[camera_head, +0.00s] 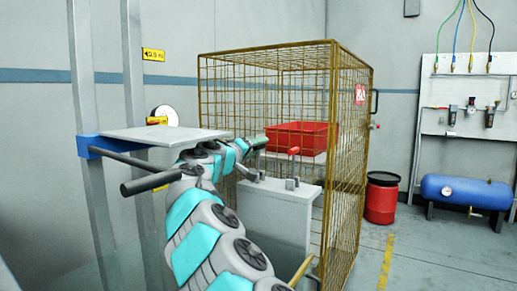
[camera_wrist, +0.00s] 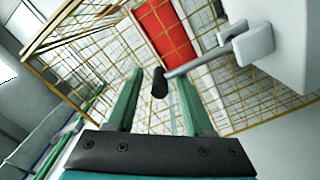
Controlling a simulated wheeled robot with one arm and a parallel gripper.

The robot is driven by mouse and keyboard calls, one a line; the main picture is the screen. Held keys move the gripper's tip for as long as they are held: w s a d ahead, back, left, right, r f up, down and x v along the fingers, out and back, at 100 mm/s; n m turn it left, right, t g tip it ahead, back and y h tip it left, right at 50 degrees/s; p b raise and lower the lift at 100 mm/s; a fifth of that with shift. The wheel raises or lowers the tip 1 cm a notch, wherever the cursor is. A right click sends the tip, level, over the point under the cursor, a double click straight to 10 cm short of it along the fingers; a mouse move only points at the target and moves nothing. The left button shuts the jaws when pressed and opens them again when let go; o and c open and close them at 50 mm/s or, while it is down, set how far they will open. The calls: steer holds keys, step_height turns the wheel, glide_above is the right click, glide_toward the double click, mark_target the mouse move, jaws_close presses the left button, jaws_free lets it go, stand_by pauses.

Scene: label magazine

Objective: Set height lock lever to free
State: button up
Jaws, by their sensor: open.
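In the wrist view a lever with a black knob (camera_wrist: 160,84) and a grey rod (camera_wrist: 200,63) extends from a pale block (camera_wrist: 253,45) at upper right. My gripper (camera_wrist: 161,73) is open, and the knob appears between its two green fingers in the picture. I cannot tell how far ahead of them it is, and no contact shows. In the head view my gripper (camera_head: 257,142) is beside the wire cage, above a grey cabinet (camera_head: 280,208). A red-knobbed lever (camera_head: 293,152) stands upright there. I cannot tell which lever is the height lock; no lettering is readable.
A brown wire cage (camera_head: 350,140) encloses a red bin (camera_head: 302,136). A grey shelf with blue brackets (camera_head: 90,146) and a dark-gripped bar (camera_head: 150,183) lie left of my arm. A red drum (camera_head: 381,200) and blue tank (camera_head: 465,190) stand at right.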

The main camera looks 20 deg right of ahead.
steer(key=b+v, duration=0.1)
steer(key=v, duration=0.6)
